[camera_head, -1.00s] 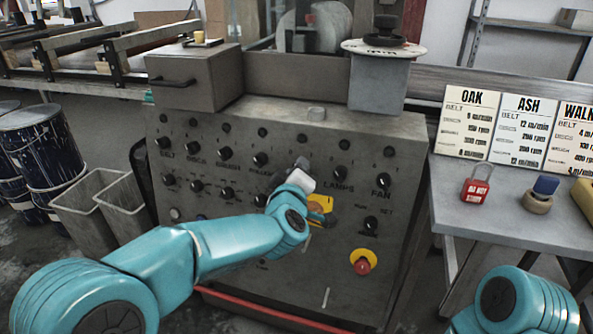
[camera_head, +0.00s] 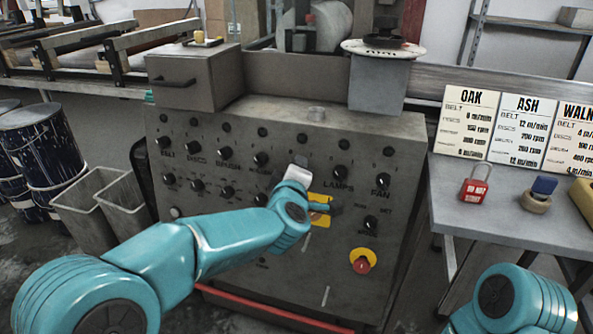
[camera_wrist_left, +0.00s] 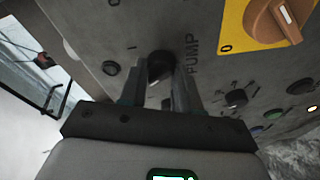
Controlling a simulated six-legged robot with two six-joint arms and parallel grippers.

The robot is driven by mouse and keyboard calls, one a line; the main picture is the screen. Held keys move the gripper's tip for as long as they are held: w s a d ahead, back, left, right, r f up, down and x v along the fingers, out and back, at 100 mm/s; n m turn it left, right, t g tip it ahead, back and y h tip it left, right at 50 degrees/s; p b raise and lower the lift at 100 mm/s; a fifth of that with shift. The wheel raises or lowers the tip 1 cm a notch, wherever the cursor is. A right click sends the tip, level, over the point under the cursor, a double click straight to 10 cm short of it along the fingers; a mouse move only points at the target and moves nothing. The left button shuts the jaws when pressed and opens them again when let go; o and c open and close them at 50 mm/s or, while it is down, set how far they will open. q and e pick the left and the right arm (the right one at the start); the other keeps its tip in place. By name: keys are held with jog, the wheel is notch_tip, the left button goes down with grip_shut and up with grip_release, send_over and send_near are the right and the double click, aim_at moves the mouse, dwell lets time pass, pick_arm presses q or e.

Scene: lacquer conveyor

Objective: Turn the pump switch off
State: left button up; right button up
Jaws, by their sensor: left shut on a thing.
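The pump switch is a dark round knob (camera_wrist_left: 160,66) beside the word PUMP on the grey control panel (camera_head: 215,125). In the left wrist view it sits between the two fingers of my left gripper (camera_wrist_left: 160,92), which is shut on it. In the head view my left gripper (camera_head: 299,166) reaches the middle of the panel, and its wrist and fingers hide the pump switch. I cannot tell clearly which way the knob points. My right gripper is out of view; only part of my right arm shows at the lower right.
Several similar knobs and small lamps surround the switch. A yellow plate with an orange rotary handle (camera_wrist_left: 272,22) is close by. A red emergency button (camera_head: 362,264) is lower right. A table (camera_head: 510,225) at the right holds a red padlock (camera_head: 474,190).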

pick_arm(q)
jog(key=o, duration=1)
jog(key=shift+o, duration=0.2)
jog(key=s+a+r+p, duration=0.1)
jog(key=s+r+p, duration=0.1)
jog(key=s, duration=1.4)
jog(key=shift+a+r, duration=0.35)
jog(key=shift+a, duration=0.05)
jog(key=shift+a, duration=0.1)
